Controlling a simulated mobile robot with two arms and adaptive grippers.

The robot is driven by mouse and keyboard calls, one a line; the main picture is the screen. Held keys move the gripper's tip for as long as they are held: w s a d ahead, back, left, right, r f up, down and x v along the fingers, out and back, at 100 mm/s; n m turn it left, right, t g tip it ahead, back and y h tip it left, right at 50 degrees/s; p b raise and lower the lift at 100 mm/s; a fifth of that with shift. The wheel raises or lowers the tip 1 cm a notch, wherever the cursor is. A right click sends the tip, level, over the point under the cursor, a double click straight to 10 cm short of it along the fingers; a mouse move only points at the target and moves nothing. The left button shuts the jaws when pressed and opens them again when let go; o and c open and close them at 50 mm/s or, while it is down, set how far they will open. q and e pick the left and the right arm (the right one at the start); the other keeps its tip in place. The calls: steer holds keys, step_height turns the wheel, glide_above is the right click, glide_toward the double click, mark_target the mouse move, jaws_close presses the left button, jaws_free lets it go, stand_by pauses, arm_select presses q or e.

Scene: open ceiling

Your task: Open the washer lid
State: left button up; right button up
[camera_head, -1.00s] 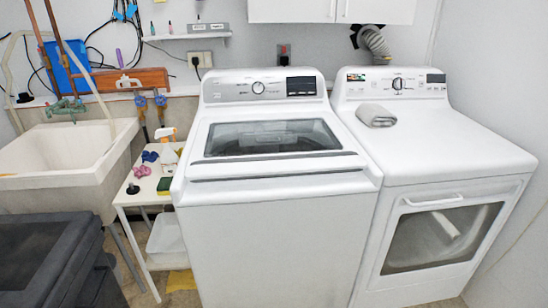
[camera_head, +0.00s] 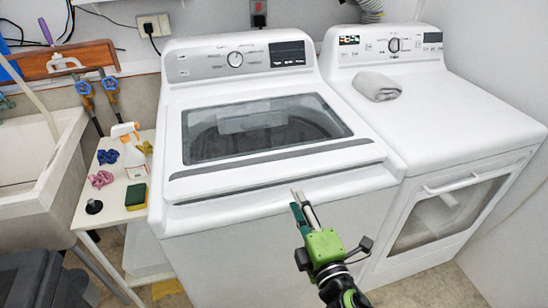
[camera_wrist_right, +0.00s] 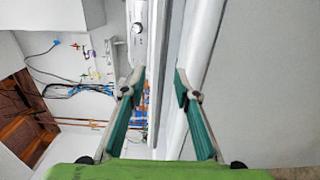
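The white top-load washer (camera_head: 240,240) stands in the middle of the head view. Its lid (camera_head: 180,190) is shut flat, with a dark glass window and a grey strip along the front. My right gripper (camera_head: 298,200) is just in front of the lid's front edge, near the middle right; whether it touches cannot be told. In the right wrist view my right gripper (camera_wrist_right: 154,88) has its two green-and-grey fingers apart, with nothing held between them. The washer's panel knob (camera_wrist_right: 137,28) shows beyond. My left gripper is not in view.
The white dryer (camera_head: 460,110) with a rolled grey towel (camera_head: 376,86) stands close on the right. On the left are a small white table (camera_head: 116,212) with a spray bottle (camera_head: 128,143), a sponge (camera_head: 136,196) and other items, and a sink (camera_head: 60,170).

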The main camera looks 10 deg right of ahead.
mark_target(282, 166)
steer(key=w, duration=0.1)
steer(key=w+p, duration=0.1)
steer(key=w, duration=0.2)
steer(key=shift+w+r, duration=0.35)
steer(key=shift+w, duration=0.05)
steer(key=w, duration=0.3)
steer(key=w+p, duration=0.1)
steer(key=w, duration=0.3)
steer(key=shift+w+a+f, duration=0.2)
steer(key=shift+w, duration=0.1)
steer(key=shift+w+p, duration=0.3)
steer(key=shift+w, duration=0.25)
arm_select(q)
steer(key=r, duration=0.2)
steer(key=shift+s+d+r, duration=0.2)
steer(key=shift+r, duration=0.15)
arm_select(e)
jaws_close()
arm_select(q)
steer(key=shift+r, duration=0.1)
